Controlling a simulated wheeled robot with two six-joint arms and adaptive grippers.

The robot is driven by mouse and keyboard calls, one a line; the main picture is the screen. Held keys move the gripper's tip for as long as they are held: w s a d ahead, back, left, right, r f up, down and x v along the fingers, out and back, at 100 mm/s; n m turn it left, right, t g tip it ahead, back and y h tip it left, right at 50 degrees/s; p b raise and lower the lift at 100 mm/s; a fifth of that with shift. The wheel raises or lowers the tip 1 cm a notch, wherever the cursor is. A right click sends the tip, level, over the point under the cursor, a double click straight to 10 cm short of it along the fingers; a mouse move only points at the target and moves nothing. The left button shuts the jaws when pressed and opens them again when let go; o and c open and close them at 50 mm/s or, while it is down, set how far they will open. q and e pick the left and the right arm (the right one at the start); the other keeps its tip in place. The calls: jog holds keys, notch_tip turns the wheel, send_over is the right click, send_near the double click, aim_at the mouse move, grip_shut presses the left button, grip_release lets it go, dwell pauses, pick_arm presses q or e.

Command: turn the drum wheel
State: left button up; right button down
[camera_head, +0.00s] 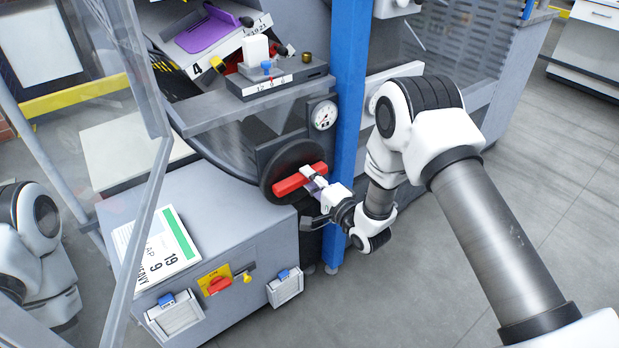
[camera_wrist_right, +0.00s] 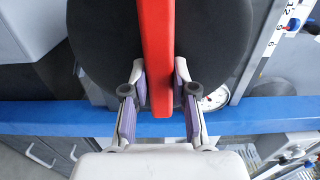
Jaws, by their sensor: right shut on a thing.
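The drum wheel (camera_head: 279,162) is a dark round disc on the front of the machine, with a red bar handle (camera_head: 298,180) across its face. In the head view the bar lies nearly level, its right end slightly higher. My right gripper (camera_head: 318,183) is at the bar's right part, its fingers around it. In the right wrist view the red bar (camera_wrist_right: 157,50) runs upright between the two purple-padded fingers of the right gripper (camera_wrist_right: 158,92), with the dark wheel (camera_wrist_right: 105,40) behind. My left arm shows at the left edge; its gripper is not visible.
A blue post (camera_head: 347,90) stands just right of the wheel, close to my right wrist. A round gauge (camera_head: 323,114) sits above the wheel. A grey cabinet (camera_head: 240,240) with a red switch (camera_head: 219,285) and a printed sheet (camera_head: 160,250) is below left. The floor at right is clear.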

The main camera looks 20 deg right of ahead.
dwell(0.4)
jog(key=c, duration=0.9)
grip_release()
jog(key=v, duration=1.2)
